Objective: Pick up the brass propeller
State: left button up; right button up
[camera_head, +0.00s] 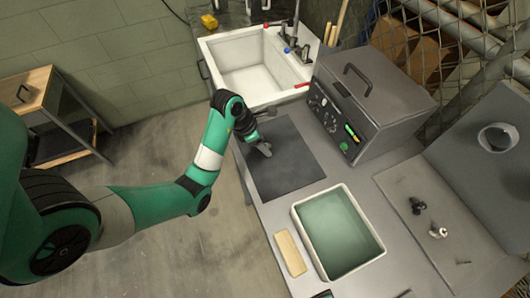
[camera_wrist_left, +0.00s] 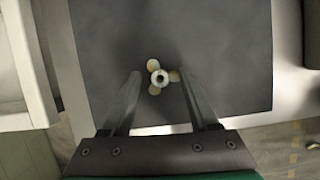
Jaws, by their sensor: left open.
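The brass propeller (camera_wrist_left: 160,77) shows in the left wrist view as a small pale gold three-bladed piece with a round hub. It is over the dark mat (camera_wrist_left: 95,40), between the tips of my left gripper (camera_wrist_left: 159,74). The fingers are apart, one on each side of it, with gaps visible; I cannot tell the height between them and the propeller. In the head view my left gripper (camera_head: 264,147) is over the dark mat (camera_head: 292,165), and I cannot make out the propeller there. My right gripper is in neither view.
A white tray of greenish liquid (camera_head: 298,212) and a tan block (camera_head: 290,252) are in front of the mat. A grey machine (camera_head: 385,85) stands to its right, a white sink (camera_head: 215,62) behind. Small dark and metal parts (camera_head: 438,232) lie on the right-hand bench.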

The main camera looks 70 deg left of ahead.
pick_arm(q)
jog(key=shift+r, duration=0.1)
grip_shut()
dwell(0.4)
